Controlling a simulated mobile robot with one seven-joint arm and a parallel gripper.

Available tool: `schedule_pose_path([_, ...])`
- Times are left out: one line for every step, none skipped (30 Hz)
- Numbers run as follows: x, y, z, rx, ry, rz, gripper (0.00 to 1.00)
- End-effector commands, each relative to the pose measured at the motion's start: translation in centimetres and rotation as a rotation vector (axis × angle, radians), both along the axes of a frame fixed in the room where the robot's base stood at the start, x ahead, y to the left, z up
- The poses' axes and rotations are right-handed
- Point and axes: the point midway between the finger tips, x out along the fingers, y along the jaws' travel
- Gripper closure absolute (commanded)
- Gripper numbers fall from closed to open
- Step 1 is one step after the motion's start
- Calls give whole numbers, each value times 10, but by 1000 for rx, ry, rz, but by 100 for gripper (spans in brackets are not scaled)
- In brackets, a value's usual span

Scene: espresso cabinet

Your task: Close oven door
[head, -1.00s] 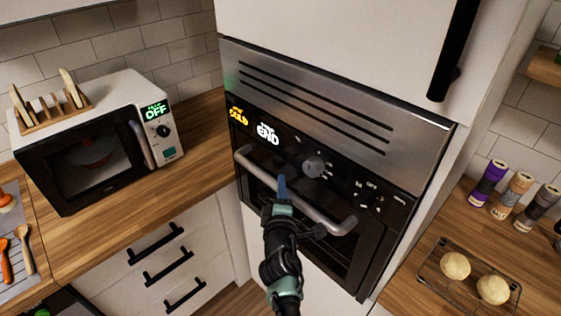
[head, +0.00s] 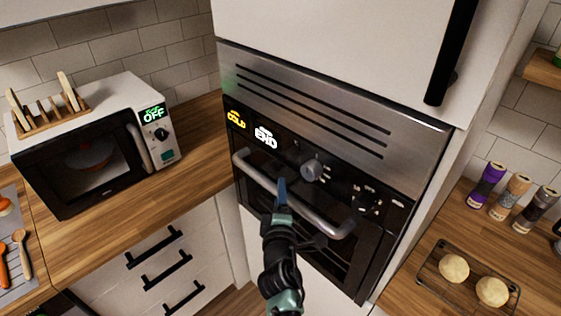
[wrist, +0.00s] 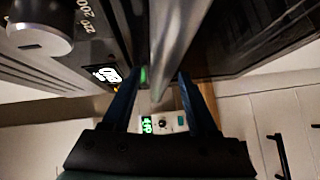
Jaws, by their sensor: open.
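The built-in oven has a black control panel with a knob (head: 311,170) and lit displays. Its dark-windowed oven door (head: 318,255) sits below, with a curved silver handle (head: 322,225) across its top. The door is close to the oven front; I cannot tell whether it is fully shut. My gripper (head: 281,188) is open at the middle of the handle and hides part of it. In the wrist view, the silver handle (wrist: 170,45) runs up from between the two dark blue fingertips (wrist: 157,82). I cannot tell whether they touch it.
A microwave (head: 88,150) with a toast rack on top stands on the left wooden counter, above white drawers (head: 165,262). On the right counter are spice jars (head: 512,197) and a wire rack with two buns (head: 454,268). A tall white cabinet door (head: 330,45) is above the oven.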

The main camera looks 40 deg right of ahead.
Motion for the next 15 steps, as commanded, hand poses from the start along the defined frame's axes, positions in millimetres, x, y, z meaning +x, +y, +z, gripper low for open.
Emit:
schedule_pose_path([-7, 7, 2, -1, 1, 3, 41])
schedule_pose_path([-10, 10, 1, 0, 1, 2, 41])
schedule_pose_path([-15, 15, 2, 0, 1, 2, 41])
schedule_pose_path([-20, 19, 3, 1, 2, 2, 41])
schedule_pose_path([-23, 22, 4, 0, 1, 2, 41])
schedule_pose_path([-29, 26, 4, 1, 1, 1, 41])
schedule_pose_path([-33, 30, 5, 1, 1, 1, 41])
schedule_pose_path([-36, 33, 6, 0, 0, 1, 41])
schedule_pose_path([-42, 38, 7, 0, 1, 1, 41])
schedule_pose_path([-45, 42, 7, 0, 1, 1, 41])
schedule_pose_path([-49, 45, 8, -1, 0, 2, 41])
schedule_pose_path([-54, 49, 8, -1, 2, 1, 41])
schedule_pose_path([-57, 52, 10, -1, 0, 1, 41])
schedule_pose_path([-60, 55, 10, 0, 1, 0, 41])
schedule_pose_path([-64, 58, 11, -1, 0, 1, 41])
